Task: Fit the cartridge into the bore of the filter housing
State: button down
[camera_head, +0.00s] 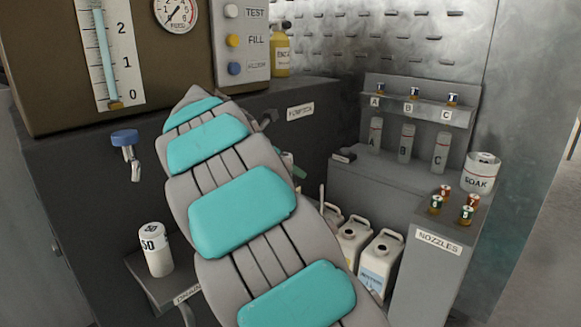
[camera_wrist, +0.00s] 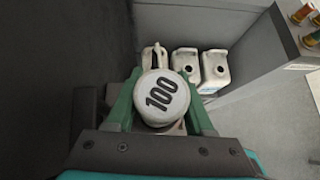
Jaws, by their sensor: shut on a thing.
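My gripper (camera_wrist: 161,84) shows in the wrist view with its green fingers on both sides of a white round cartridge marked 100 (camera_wrist: 160,100). It is shut on this cartridge, whose marked end faces the camera. The cartridge's far end is hidden. In the head view my arm covers most of the gripper and the held cartridge. A second white cartridge, its mark partly turned away and reading like 50 (camera_head: 155,250), stands upright on a small shelf at the lower left. I cannot make out the filter housing or its bore in either view.
White jugs (camera_head: 379,262) stand on the floor behind my arm; they also show in the wrist view (camera_wrist: 214,70). A grey bench (camera_head: 380,185) with labelled tubes and a nozzle stand (camera_head: 437,262) are at the right. A blue-handled tap (camera_head: 125,140) juts from the dark cabinet.

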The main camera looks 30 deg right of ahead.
jog(key=shift+c, duration=1)
grip_release()
jog(key=shift+a+f, duration=0.1)
jog(key=v, duration=0.7)
jog(key=shift+a+r, duration=0.25)
jog(key=shift+a, duration=0.1)
jog(key=shift+r, duration=0.15)
